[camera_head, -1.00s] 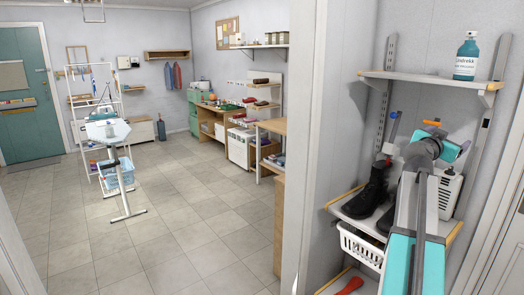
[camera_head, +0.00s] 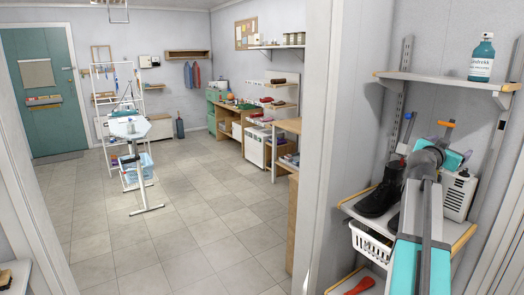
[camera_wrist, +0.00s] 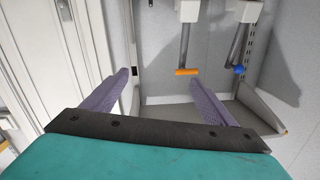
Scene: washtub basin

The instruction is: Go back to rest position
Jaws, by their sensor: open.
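My gripper (camera_wrist: 160,80) shows in the wrist view with its two purple fingers spread apart. Nothing is between them. Beyond the fingers are a grey wall, a pale shelf surface (camera_wrist: 215,113), an orange-ended piece (camera_wrist: 187,71) and a blue-ended piece (camera_wrist: 239,70). In the head view my teal and white arm reaches in front of the shelves at the right.
An upper shelf (camera_head: 430,78) holds a teal bottle (camera_head: 481,58). Below are black boots (camera_head: 381,190), a white appliance (camera_head: 459,194), a white basket (camera_head: 371,243) and a red object (camera_head: 357,286). A wall edge (camera_head: 318,150) stands left of the shelves. Open tiled floor (camera_head: 190,230) lies beyond.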

